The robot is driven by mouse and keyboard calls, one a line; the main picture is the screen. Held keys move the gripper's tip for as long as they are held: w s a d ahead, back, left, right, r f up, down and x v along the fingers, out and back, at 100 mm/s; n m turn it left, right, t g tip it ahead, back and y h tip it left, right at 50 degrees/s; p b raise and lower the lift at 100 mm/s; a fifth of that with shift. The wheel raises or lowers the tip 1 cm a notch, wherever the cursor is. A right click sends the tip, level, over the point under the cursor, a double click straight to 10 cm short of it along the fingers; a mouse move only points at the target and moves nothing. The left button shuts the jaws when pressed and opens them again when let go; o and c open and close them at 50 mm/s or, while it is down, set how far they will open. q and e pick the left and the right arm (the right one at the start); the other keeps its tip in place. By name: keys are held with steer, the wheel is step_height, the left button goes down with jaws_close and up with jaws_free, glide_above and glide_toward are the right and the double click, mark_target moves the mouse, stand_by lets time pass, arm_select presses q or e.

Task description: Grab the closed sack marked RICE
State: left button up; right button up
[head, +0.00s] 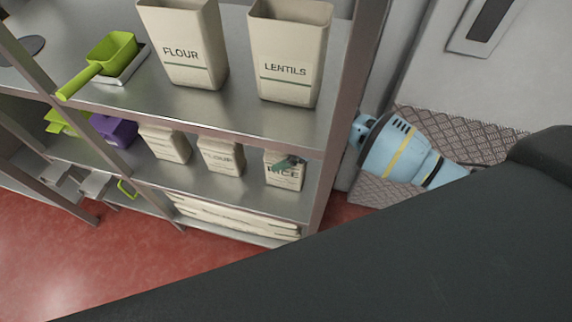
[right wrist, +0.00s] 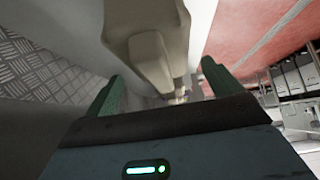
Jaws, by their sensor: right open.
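The sack marked RICE (head: 285,180) is pale beige with dark lettering. It stands at the right end of a row on the lower shelf in the head view. A dark grey-green shape lies over its upper part, and I cannot tell if this is part of my gripper. Whether its top is closed is not clear. In the right wrist view my right gripper (right wrist: 161,72) is open, its two green fingers apart. Pale beige shapes (right wrist: 155,58) show beyond and above the fingers, with no readable label. My left gripper is not in view.
A FLOUR sack (head: 220,158) and another beige sack (head: 165,145) stand left of RICE. Open bins marked FLOUR (head: 184,45) and LENTILS (head: 288,58) stand on the shelf above. A metal post (head: 346,100) borders the right side. A large dark shape covers the lower right.

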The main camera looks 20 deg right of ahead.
steer(key=shift+x, duration=1.15)
steer(key=shift+s+d+f, duration=0.15)
jaws_close()
